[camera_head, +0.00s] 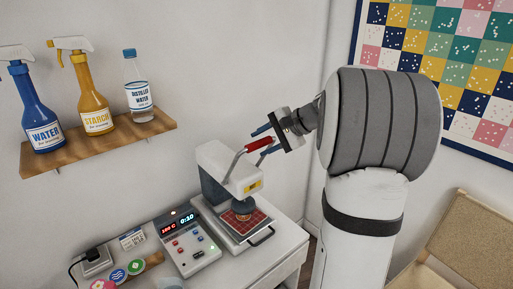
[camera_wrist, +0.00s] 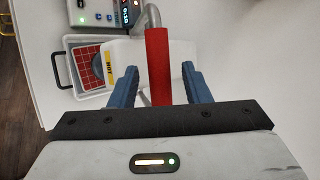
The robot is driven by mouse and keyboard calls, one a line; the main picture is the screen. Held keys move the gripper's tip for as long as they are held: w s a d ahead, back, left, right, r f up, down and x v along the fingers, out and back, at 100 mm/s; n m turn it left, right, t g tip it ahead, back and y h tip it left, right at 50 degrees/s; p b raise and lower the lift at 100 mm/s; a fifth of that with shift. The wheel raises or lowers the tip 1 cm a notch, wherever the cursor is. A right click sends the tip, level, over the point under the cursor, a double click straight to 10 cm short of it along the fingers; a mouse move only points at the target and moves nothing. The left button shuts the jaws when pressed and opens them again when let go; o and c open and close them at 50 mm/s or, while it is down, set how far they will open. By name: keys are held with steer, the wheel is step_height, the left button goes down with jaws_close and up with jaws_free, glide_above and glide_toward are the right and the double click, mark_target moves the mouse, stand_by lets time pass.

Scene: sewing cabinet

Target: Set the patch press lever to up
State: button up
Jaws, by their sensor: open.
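The patch press (camera_head: 212,172) stands on the white cabinet top, with a yellow label on its head. Its lever has a bent metal arm rising from the head to a red handle (camera_head: 259,144), which tilts slightly up to the right. In the wrist view the red handle (camera_wrist: 158,60) stands between my two blue fingers. My gripper (camera_head: 264,144) is open around the handle, with gaps visible on both sides in the wrist view (camera_wrist: 160,76). A round pad sits under the head, low over the red gridded plate (camera_head: 257,220); whether they touch is unclear.
A control box (camera_head: 187,243) with lit displays stands left of the press. A wooden shelf (camera_head: 100,140) with two spray bottles and a water bottle hangs above left. A chair (camera_head: 450,245) is at the right. Round patches and a plug socket lie at lower left.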

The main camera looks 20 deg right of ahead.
steer(key=shift+b+v, duration=0.3)
steer(key=shift+v, duration=1.65)
steer(key=shift+a, duration=0.1)
steer(key=s+a+f+n+g+h, duration=0.3)
steer(key=s+a+f+n+g, duration=0.15)
steer(key=s+a, duration=0.75)
steer(key=s+a+f+n+h, duration=0.2)
steer(key=s+f+n, duration=0.1)
steer(key=s, duration=0.3)
steer(key=s+a+f+n+h, duration=0.2)
steer(key=s+f+n, duration=0.1)
steer(key=s+n, duration=0.2)
steer(key=shift+s+t, duration=0.35)
steer(key=shift+s, duration=0.35)
steer(key=shift+c, duration=0.7)
